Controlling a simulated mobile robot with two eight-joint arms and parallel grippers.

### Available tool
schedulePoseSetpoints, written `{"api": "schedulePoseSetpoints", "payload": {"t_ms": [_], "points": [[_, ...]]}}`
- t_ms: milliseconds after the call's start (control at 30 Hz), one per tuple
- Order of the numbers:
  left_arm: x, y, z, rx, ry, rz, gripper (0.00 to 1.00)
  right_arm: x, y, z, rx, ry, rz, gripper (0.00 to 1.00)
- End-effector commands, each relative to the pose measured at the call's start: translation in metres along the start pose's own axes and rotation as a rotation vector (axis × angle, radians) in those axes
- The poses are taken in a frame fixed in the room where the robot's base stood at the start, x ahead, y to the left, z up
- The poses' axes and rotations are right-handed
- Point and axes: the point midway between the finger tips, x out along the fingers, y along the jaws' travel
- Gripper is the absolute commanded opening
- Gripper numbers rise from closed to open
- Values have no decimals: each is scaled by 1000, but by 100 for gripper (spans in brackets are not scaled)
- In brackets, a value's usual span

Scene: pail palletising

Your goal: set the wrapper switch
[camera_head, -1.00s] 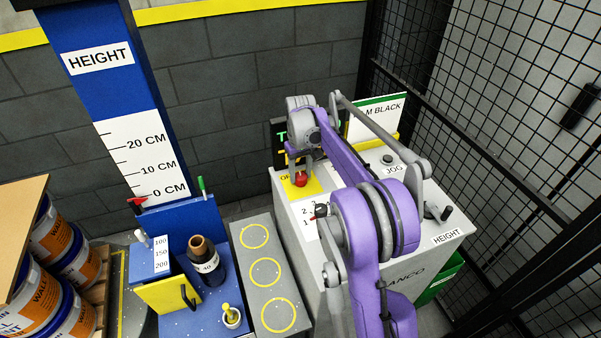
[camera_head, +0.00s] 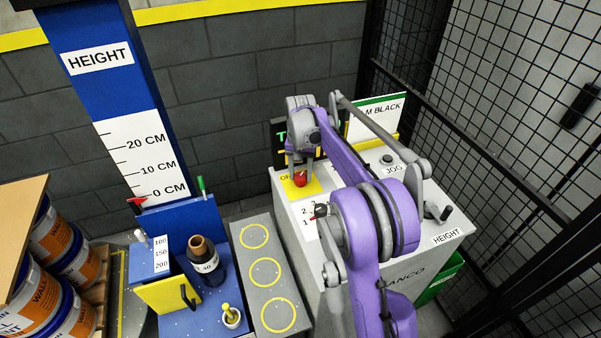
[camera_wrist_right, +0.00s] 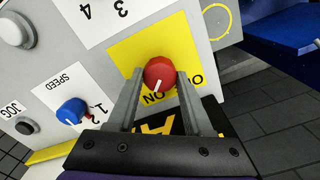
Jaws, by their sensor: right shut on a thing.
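The red wrapper switch (camera_wrist_right: 159,73) is a round knob with a white pointer line on a yellow plate (camera_wrist_right: 127,51). In the right wrist view my right gripper (camera_wrist_right: 158,76) is shut on the knob, one finger on each side. The pointer line aims down and slightly left, towards the ON label; the other label is partly hidden by a finger. In the head view the red knob (camera_head: 300,179) shows below my right gripper (camera_head: 300,172) on top of the grey cabinet (camera_head: 408,238), with part of the OFF label to its left. My left gripper is not in view.
A blue SPEED knob (camera_wrist_right: 71,111) and a JOG button (camera_wrist_right: 25,127) share the panel. A black mesh fence (camera_head: 490,150) stands to the right. A grey stand with yellow rings (camera_head: 266,300) is to the left.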

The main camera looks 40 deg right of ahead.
Motion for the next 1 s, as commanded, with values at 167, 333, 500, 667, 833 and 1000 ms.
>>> {"api": "schedulePoseSetpoints", "payload": {"t_ms": [167,333,500,667,833,1000], "points": [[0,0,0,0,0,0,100,0,0,0,12,-1,0,0],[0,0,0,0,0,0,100,0,0,0,13,-1,0,0],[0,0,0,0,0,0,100,0,0,0,12,-1,0,61],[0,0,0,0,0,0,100,0,0,0,11,-1,0,81],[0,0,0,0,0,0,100,0,0,0,11,-1,0,81],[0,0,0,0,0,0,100,-8,0,0,10,0,0,81]]}}
